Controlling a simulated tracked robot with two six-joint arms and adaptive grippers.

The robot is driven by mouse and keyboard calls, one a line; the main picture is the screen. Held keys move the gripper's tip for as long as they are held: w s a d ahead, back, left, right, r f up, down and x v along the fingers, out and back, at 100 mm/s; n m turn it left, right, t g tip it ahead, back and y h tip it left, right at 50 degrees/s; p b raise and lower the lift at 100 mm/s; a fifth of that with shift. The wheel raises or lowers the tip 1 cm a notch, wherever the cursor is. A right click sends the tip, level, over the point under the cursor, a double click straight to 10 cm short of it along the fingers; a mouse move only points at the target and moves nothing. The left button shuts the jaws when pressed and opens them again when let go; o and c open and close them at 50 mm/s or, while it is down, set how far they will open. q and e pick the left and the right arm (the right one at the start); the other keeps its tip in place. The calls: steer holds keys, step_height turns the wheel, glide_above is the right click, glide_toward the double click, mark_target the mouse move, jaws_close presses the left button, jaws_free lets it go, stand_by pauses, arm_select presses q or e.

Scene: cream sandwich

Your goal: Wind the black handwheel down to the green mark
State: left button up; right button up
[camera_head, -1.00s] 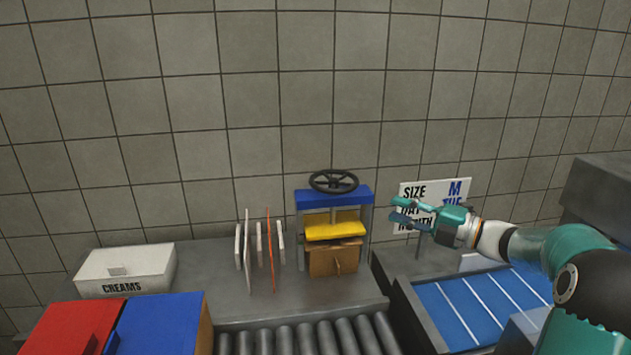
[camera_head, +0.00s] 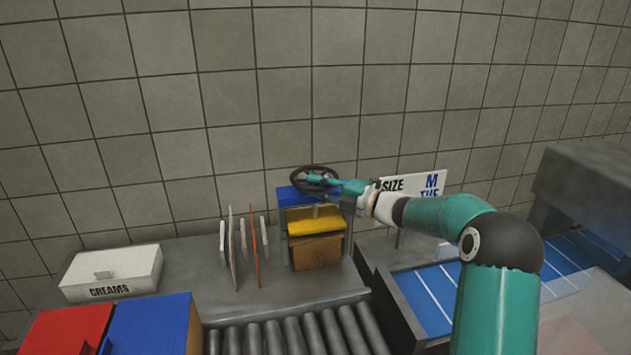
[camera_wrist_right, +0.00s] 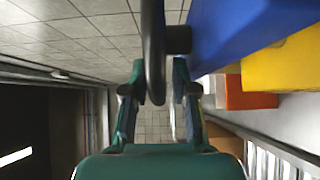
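The black handwheel (camera_head: 296,187) sits on top of the blue-headed press (camera_head: 287,196). My right gripper (camera_head: 318,180) comes in from the right and overlaps the wheel in the head view. In the right wrist view, the fingers of my right gripper (camera_wrist_right: 160,82) are apart, with the dark rim of the handwheel (camera_wrist_right: 153,40) between them, closer to the left finger. The wheel's hub shows beside the blue head (camera_wrist_right: 225,30). A yellow plate (camera_head: 315,225) hangs under the head, above a brown block (camera_head: 315,253). I cannot make out the green mark. My left gripper is not in view.
Thin upright panels (camera_head: 233,245) stand left of the press. A white CREAMS box (camera_head: 112,271), a red block (camera_head: 65,330) and a blue block (camera_head: 150,322) lie further left. Rollers (camera_head: 290,335) run in front. A lettered sign (camera_head: 425,185) and a blue belt (camera_head: 425,300) are right.

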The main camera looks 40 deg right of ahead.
mark_target(304, 186)
steer(key=shift+w+a, duration=0.15)
steer(key=shift+w, duration=0.25)
steer(key=shift+c, duration=0.2)
jaws_close()
steer(key=shift+f+h+b, duration=0.2)
steer(key=shift+h+b, duration=0.1)
steer(key=shift+b, duration=0.35)
steer(key=m+h+b, duration=0.2)
steer(key=h+b, duration=0.1)
steer(key=b, duration=0.5)
steer(key=w+a+m+h+b, duration=0.1)
steer(key=h+b, duration=0.3)
steer(key=b, duration=0.5)
steer(key=w+m+h+b, duration=0.1)
steer(key=m+h+b, duration=0.2)
steer(key=b, duration=0.6)
steer(key=shift+a+f+m+h, duration=0.2)
steer(key=shift+f+m+h, duration=0.15)
steer(key=shift+m, duration=0.25)
steer(key=shift+w+r+m+g+h+b, duration=0.1)
steer(key=shift+r+m+g+h+b, duration=0.2)
steer(key=shift+g+b, duration=0.35)
